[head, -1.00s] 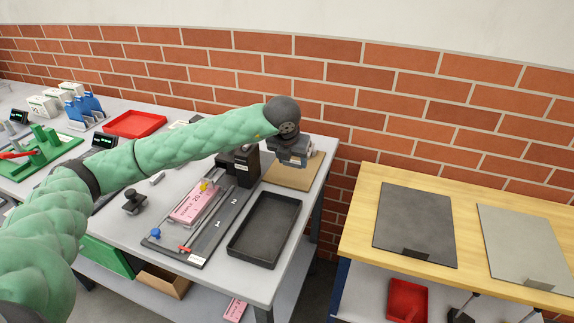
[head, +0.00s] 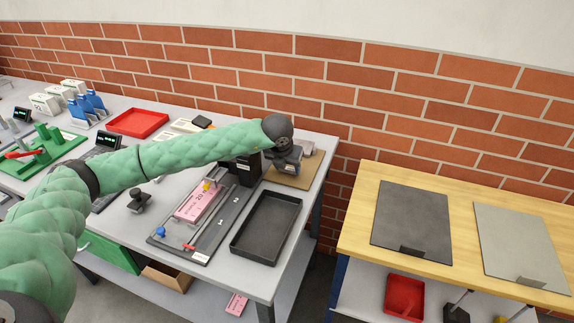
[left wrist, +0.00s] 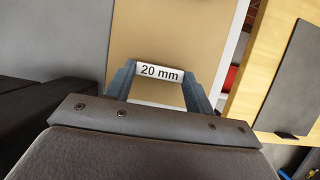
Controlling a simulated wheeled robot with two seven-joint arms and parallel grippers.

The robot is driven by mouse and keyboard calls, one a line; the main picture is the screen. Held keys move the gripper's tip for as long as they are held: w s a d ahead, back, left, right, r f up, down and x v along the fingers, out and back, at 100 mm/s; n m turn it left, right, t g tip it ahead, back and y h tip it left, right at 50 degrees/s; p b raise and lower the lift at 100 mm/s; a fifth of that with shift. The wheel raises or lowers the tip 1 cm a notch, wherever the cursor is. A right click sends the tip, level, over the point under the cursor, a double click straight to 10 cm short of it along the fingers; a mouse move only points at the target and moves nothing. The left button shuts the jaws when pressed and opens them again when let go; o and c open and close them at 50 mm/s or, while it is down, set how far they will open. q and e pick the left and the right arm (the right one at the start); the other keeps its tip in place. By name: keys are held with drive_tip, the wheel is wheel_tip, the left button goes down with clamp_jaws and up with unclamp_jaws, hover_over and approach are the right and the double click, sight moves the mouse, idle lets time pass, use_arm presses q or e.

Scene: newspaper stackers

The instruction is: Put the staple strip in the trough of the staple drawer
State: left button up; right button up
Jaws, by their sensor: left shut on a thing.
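My left gripper (head: 285,162) is over the brown board at the back right of the grey table, beside the black machine. In the left wrist view the gripper (left wrist: 160,85) is shut on a pale piece marked "20 mm" (left wrist: 160,73), which I take to be the staple strip. It spans between the two fingertips, above the brown board (left wrist: 165,30). In the head view my arm and hand hide the strip's outline. The black machine (head: 240,172) stands just left of the gripper, partly behind my arm; I cannot make out the drawer's trough. My right gripper is not in view.
A black tray (head: 267,228) and a dark fixture (head: 212,232) holding a pink pad (head: 195,202) lie in front of the machine. A black knobbed tool (head: 139,201) stands left. A gap separates the grey table from the wooden bench (head: 350,225) at right.

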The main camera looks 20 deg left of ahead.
use_arm(q)
drive_tip(key=shift+f, duration=0.25)
idle(0.4)
drive_tip(key=shift+f, duration=0.1)
drive_tip(key=o, duration=0.9)
drive_tip(key=shift+o, duration=0.2)
